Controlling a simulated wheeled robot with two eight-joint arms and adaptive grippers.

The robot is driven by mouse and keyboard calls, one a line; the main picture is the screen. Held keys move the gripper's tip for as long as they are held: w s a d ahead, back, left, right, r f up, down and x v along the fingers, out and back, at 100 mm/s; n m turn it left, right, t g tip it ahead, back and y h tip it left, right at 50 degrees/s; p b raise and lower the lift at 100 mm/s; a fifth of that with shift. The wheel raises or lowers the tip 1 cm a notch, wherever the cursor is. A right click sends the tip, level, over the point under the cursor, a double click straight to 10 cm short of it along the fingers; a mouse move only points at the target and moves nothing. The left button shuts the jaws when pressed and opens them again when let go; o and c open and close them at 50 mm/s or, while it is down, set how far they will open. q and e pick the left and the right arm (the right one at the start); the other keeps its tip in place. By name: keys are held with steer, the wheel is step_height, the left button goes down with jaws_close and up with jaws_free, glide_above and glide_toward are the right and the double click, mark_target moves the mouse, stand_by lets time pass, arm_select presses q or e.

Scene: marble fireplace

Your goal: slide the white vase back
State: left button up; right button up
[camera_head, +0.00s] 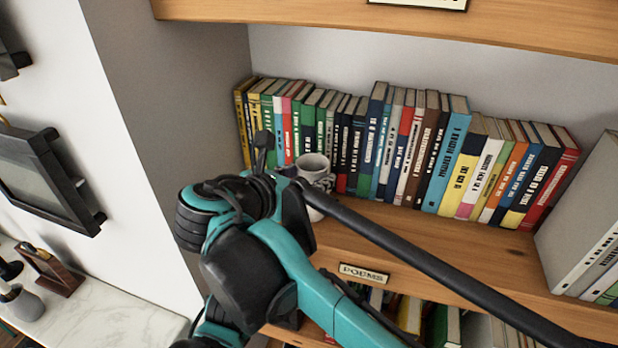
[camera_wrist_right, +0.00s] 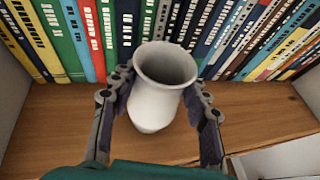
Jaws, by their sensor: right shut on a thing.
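The white vase (camera_wrist_right: 160,100) stands on the wooden bookshelf (camera_wrist_right: 60,135), close in front of the row of books. In the right wrist view my right gripper (camera_wrist_right: 163,112) has one finger on each side of the vase and is shut on it. In the head view the vase (camera_head: 313,165) shows only in part, with its rim and upper side visible past my right arm. My right gripper (camera_head: 322,182) is mostly hidden there behind its own wrist. My left gripper is not in view.
A row of upright books (camera_head: 400,150) lines the back of the shelf. Large grey-white volumes (camera_head: 585,230) stand at the right. A grey side wall (camera_head: 190,100) bounds the left. Bare shelf (camera_head: 470,240) lies in front of the books. A "POEMS" label (camera_head: 364,274) is on the shelf's front edge.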

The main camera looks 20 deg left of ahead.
steer(key=shift+w+f, duration=0.2)
steer(key=shift+w, duration=1.2)
stand_by(0.4)
